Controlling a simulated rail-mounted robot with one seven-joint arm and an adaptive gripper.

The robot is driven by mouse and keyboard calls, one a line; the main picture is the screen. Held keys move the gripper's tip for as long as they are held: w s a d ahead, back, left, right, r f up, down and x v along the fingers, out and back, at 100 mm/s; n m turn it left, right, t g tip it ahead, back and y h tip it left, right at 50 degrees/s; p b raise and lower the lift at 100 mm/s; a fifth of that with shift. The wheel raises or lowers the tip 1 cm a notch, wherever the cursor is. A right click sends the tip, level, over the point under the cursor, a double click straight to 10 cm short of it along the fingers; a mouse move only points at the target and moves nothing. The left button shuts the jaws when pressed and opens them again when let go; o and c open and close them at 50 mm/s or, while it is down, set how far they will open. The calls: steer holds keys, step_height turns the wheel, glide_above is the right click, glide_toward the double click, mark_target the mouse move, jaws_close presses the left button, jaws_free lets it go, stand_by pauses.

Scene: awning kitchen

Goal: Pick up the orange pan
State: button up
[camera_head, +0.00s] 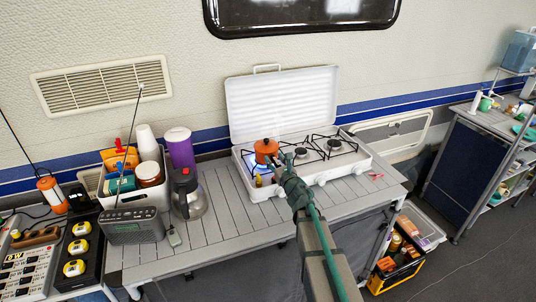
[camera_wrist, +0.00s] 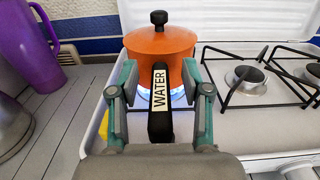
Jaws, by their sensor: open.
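The orange pan (camera_head: 265,148) sits on the left burner of the white camp stove. It has an orange lid with a black knob. In the wrist view the pan (camera_wrist: 160,48) stands straight ahead, upright. Its black handle (camera_wrist: 160,122), with a label reading "WATER", points toward me. My gripper (camera_wrist: 158,100) is open, with one finger on each side of the handle and visible gaps between. In the head view my gripper (camera_head: 279,165) is at the near side of the pan and partly hides it. A blue flame shows under the pan.
The stove (camera_head: 328,174) stands on a grey slatted table (camera_head: 235,215), its lid (camera_head: 284,105) raised behind. A coffee pot (camera_head: 190,195), purple cup (camera_head: 180,148), filled white bin (camera_head: 135,180) and radio (camera_head: 133,226) stand to the left. Two other burners are bare.

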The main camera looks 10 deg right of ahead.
steer(key=shift+w+a, duration=0.15)
steer(key=shift+w, duration=0.4)
steer(key=shift+s, duration=0.1)
steer(key=shift+c, duration=0.2)
jaws_close()
steer(key=shift+r, duration=0.1)
